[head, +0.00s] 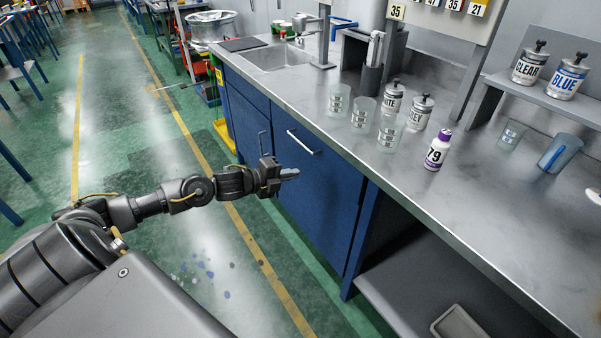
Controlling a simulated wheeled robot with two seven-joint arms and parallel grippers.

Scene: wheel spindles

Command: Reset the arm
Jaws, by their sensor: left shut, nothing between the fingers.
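My left arm reaches in from the left, stretched out over the floor in front of the blue cabinet. My left gripper (289,173) is shut and empty, with its fingers pointing right toward the cabinet front, below the counter's edge. Whether its tips touch the cabinet door cannot be told. My right gripper is not in view.
A grey counter (470,240) runs along the right. On it stand clear beakers (361,115), labelled paint cans (418,112) and a white bottle marked 79 (437,152). A sink (277,58) is at the back. The blue cabinet (312,200) has protruding handles. Green floor (130,130) is open at left.

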